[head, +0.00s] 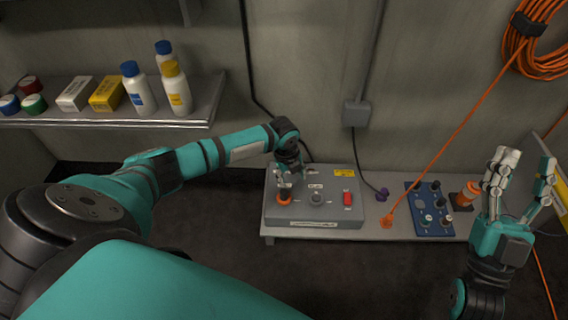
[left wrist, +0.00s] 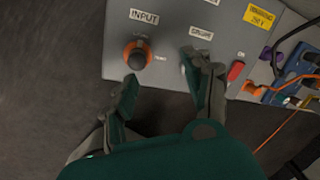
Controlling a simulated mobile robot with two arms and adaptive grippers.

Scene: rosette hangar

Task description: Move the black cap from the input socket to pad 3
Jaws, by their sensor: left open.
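The input socket with its orange ring (left wrist: 127,51) is on the grey box, under the INPUT label (left wrist: 144,17). The black cap (left wrist: 139,60) sits inside the ring. In the head view the orange ring (head: 284,199) shows just below my left gripper (head: 286,178), which partly covers the socket. In the left wrist view my left gripper (left wrist: 168,82) is open and empty, its left fingertip close to the ring and its right one by the OUTPUT side. My right gripper (head: 522,168) is open and empty at the right. No pad number can be read.
The grey box (head: 338,220) also has a grey socket (head: 317,200) and a red switch (head: 348,199). A blue board (head: 430,222) with several knob-like parts, an orange cylinder (head: 470,190) and an orange plug (head: 387,222) are to its right. Bottles and boxes stand on a shelf (head: 150,116).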

